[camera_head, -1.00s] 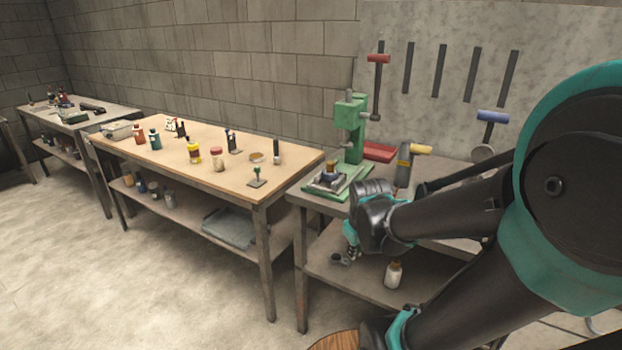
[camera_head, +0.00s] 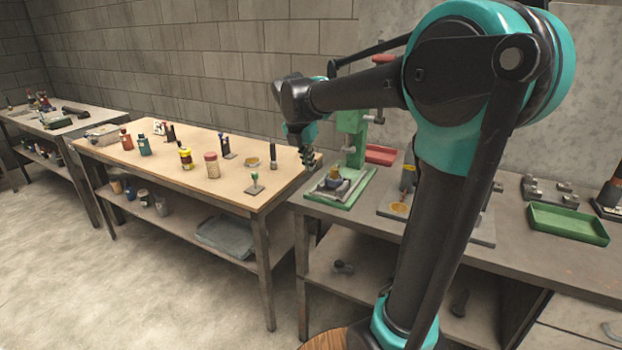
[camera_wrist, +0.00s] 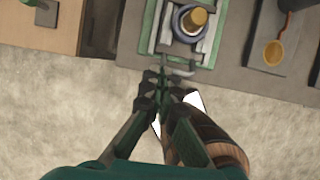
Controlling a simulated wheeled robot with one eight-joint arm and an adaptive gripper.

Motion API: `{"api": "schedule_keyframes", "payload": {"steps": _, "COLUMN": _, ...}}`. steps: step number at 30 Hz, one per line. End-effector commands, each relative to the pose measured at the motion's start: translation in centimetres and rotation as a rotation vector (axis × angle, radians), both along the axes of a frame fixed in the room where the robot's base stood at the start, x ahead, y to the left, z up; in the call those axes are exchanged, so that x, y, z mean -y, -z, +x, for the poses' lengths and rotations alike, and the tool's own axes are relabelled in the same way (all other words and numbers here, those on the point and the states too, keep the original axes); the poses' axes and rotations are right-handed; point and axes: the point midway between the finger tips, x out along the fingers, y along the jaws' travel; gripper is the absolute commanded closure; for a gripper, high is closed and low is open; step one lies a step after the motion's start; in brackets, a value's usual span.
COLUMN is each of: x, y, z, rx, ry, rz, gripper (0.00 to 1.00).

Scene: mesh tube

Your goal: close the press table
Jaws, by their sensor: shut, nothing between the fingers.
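The green press (camera_head: 352,135) stands on the right workbench. Its flat green base (camera_head: 350,202) carries a grey metal press table (camera_head: 328,186) with a dark round part and a brass-coloured top (camera_head: 345,171). In the wrist view the press table (camera_wrist: 167,40) shows grey rails inside the green base (camera_wrist: 147,35), and a small grey handle (camera_wrist: 182,73) sticks out at its near edge. My gripper (camera_head: 309,165) is shut and empty, pointing down in front of the press. In the wrist view its fingertips (camera_wrist: 162,80) appear beside the handle; I cannot tell whether they touch.
A wooden-topped table (camera_head: 150,165) with bottles and small tools stands left of the workbench (camera_head: 480,262). The floor in front is clear.

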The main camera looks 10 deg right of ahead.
Motion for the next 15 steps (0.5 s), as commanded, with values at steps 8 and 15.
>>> {"api": "schedule_keyframes", "payload": {"steps": 8, "x": 0.9, "y": 3.6, "z": 1.2, "rx": -0.001, "ry": 0.000, "rz": 0.001, "gripper": 1.00}}
{"api": "schedule_keyframes", "payload": {"steps": 15, "x": 1.7, "y": 7.2, "z": 2.3, "rx": -0.001, "ry": 0.001, "rz": 0.001, "gripper": 1.00}}
